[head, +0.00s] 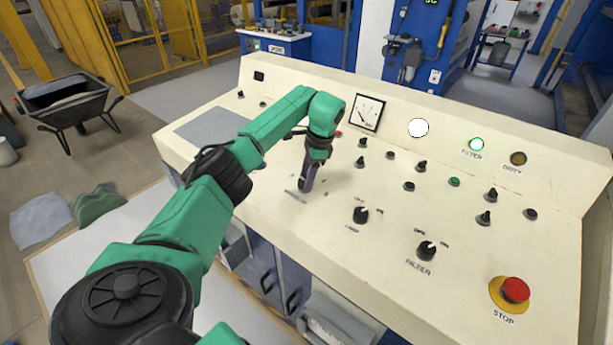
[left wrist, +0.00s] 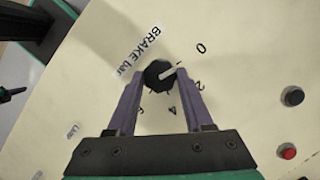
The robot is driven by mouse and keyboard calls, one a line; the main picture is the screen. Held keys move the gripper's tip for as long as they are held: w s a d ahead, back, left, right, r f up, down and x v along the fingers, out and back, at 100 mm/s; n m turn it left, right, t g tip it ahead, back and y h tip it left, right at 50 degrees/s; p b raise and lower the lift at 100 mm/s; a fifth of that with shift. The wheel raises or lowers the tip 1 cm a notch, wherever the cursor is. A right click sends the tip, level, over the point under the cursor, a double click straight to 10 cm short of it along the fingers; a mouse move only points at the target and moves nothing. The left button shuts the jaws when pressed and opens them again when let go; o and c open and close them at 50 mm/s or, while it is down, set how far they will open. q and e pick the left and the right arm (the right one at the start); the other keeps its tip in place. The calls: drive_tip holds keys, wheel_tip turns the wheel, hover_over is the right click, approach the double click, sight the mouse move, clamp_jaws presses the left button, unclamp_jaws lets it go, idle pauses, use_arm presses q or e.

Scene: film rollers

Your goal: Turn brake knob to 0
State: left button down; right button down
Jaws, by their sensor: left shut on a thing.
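The brake knob (left wrist: 158,76) is a round black knob with a white pointer line, on the cream panel (left wrist: 240,40). Its label reads BRAKE bar, with the numbers 0, 2, 4 and 6 around it. The pointer aims to the right in the left wrist view, between 0 and 2. My left gripper (left wrist: 165,76) is shut on the knob, one purple finger on each side. In the head view the left gripper (head: 304,186) points down at the panel and hides the knob.
Lamp knob (head: 360,214), filter knob (head: 426,251) and a red stop button (head: 515,290) lie to the right on the console. Several small switches and buttons stand behind them, with a gauge (head: 367,112) at the back. A wheelbarrow (head: 68,102) stands at the far left.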

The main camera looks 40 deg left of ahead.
use_arm(q)
drive_tip(key=shift+w+r, duration=0.1)
drive_tip(key=shift+r, duration=0.05)
idle(0.3)
drive_tip(key=shift+c, duration=1.5)
unclamp_jaws()
drive_tip(key=p+v, duration=0.1)
drive_tip(key=v, duration=1.3)
drive_tip(key=shift+r, duration=0.25)
drive_tip(key=shift+f, duration=0.1)
